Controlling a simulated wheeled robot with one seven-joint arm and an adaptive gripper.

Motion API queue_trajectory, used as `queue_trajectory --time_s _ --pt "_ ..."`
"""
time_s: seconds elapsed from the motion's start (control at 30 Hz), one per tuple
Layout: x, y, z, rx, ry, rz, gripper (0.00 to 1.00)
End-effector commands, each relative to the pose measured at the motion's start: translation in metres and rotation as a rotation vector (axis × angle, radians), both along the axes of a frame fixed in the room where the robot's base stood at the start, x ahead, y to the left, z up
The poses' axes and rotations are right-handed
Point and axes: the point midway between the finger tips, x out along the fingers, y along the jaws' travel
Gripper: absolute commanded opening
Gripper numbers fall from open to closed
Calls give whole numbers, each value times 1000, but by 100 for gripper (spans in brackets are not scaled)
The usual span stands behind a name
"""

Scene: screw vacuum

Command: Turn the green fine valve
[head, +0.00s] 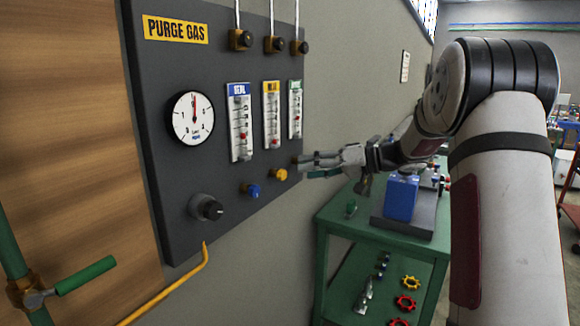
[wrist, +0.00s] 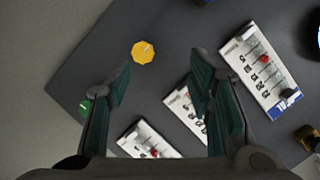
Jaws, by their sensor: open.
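The green fine valve (wrist: 86,106) shows in the wrist view as a small green knob at the left, partly covered by my left finger. In the head view it is hidden behind my gripper. My gripper (head: 305,167) is at the right edge of the dark panel in the head view, its fingers pointing at the panel. In the wrist view my gripper (wrist: 161,75) is open with nothing between its fingers. The green knob lies outside the left finger. The yellow knob (wrist: 143,52) is ahead of the gap between the fingertips; it also shows in the head view (head: 280,175).
The dark purge gas panel (head: 165,100) also carries a blue knob (head: 252,190), a black knob (head: 208,208), a gauge (head: 192,117) and three flow meters above the coloured knobs. A green cart (head: 327,232) with parts stands below my arm. A green-handled lever (head: 86,275) is at lower left.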

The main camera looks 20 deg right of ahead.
Motion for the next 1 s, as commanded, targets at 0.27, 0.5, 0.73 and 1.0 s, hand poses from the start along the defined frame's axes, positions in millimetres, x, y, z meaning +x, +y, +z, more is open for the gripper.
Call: queue_trajectory --time_s 0.27,0.5,0.73,1.0 --pt "39 -109 -33 63 -254 -166 47" --pt "49 -123 -37 66 -304 -198 47" --pt "79 -100 -37 65 -302 -194 47" --pt "121 -69 -37 64 -300 -194 47"
